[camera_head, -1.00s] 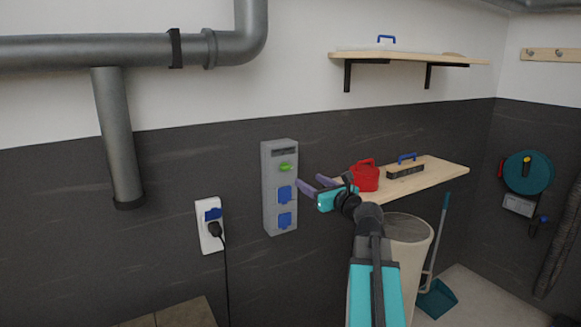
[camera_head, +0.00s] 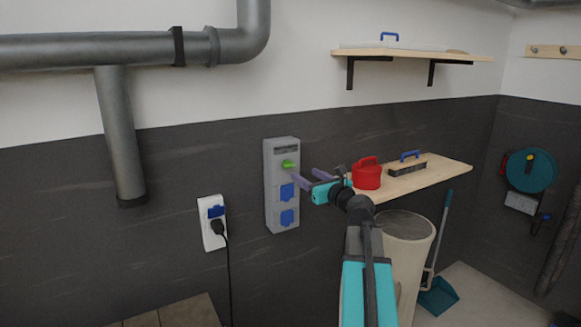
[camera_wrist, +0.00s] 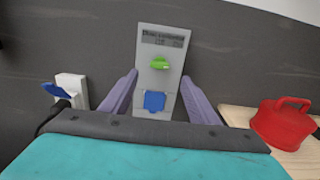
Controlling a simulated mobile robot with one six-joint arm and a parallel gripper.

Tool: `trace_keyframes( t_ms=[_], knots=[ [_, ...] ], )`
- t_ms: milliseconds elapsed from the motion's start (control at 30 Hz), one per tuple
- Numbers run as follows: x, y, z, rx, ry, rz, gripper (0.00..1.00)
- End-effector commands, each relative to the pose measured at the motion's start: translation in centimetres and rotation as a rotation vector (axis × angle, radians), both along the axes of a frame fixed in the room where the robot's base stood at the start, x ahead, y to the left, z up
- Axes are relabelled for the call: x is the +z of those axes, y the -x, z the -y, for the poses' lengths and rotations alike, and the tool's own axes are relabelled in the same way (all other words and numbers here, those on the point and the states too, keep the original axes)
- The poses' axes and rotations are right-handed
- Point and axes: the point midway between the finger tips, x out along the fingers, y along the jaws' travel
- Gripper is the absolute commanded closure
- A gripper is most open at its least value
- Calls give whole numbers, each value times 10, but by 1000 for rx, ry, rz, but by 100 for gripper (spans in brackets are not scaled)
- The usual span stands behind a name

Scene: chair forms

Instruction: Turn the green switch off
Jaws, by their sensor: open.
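The green switch (camera_head: 288,164) is a small knob on the upper part of a grey wall box (camera_head: 269,195). In the wrist view the switch (camera_wrist: 160,63) shows near top centre, roughly crosswise, below a dark label with unreadable small text. My gripper (camera_head: 304,173) is open, with two purple fingers pointing at the box from its right in the head view. In the wrist view the fingers (camera_wrist: 160,77) appear on either side of the box, with nothing between them. The switch looks untouched; the exact gap to it is hard to tell.
A white socket (camera_head: 212,222) with a black plug and cable is to the left. A wooden shelf (camera_head: 440,176) with a red can (camera_head: 367,175) and a brush (camera_head: 407,166) is right of my gripper. A bin (camera_head: 410,226) stands below.

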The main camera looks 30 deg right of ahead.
Motion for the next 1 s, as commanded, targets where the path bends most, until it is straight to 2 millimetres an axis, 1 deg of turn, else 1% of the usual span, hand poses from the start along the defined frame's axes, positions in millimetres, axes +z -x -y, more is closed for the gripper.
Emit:
trace_keyframes(
  t_ms=[33,200,700,900,1000],
  knots=[
    [2,-8,2,1,0,0,45],
    [2,-28,2,1,0,-1,45],
    [1,-81,6,-1,0,-1,45],
    [2,-98,7,-1,0,0,45],
    [1,-103,7,-2,1,0,45]
  ],
)
